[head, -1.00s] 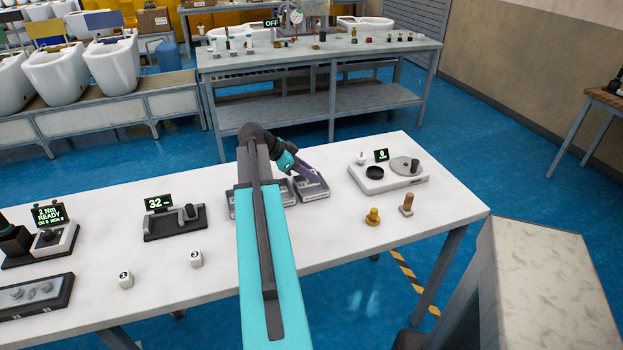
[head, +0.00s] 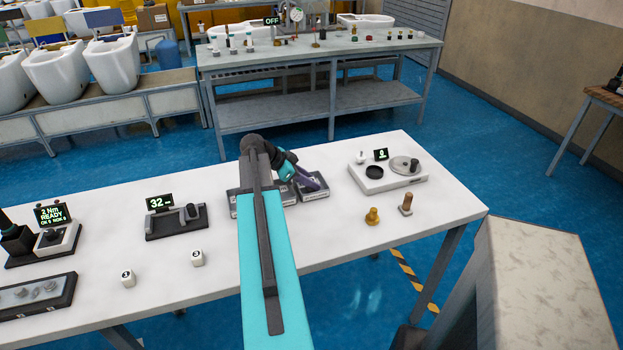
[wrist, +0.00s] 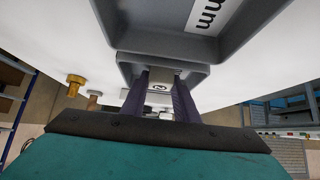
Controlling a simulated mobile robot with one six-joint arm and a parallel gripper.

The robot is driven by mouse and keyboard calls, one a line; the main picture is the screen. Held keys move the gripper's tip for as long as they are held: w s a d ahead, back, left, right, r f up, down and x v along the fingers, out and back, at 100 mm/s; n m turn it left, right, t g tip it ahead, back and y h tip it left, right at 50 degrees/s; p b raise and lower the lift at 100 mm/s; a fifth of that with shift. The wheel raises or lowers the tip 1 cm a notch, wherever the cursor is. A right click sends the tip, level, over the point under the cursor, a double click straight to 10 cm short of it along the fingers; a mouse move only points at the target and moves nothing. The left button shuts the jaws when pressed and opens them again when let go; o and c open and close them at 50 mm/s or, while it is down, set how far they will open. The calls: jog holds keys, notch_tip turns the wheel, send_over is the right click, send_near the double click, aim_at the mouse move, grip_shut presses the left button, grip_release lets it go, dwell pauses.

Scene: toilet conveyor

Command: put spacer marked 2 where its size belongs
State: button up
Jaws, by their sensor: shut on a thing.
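My gripper (wrist: 160,100) is shut on the white spacer marked 2 (wrist: 159,87), which shows between the purple fingers in the wrist view. A grey tray (wrist: 125,62) lies around or just behind the fingertips; I cannot tell whether the spacer touches it. Another grey tray (wrist: 262,22) beside it carries a white label ending in "mm". In the head view my gripper (head: 313,184) is at the rightmost grey tray (head: 316,195), in a row of trays partly hidden by my arm. The held spacer is hidden there.
Two white marked spacers (head: 128,278) (head: 197,257) stand on the white table (head: 330,235) at left. A gauge reading 32 (head: 176,221) is behind them. A scale (head: 388,174) and two brass-coloured parts (head: 372,216) (head: 405,203) are right of the trays.

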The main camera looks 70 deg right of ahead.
jog(key=shift+f, duration=0.15)
jog(key=o, duration=1.1)
jog(key=shift+r, duration=0.25)
jog(key=b+v, duration=0.2)
jog(key=v, duration=1)
jog(key=shift+f, duration=0.1)
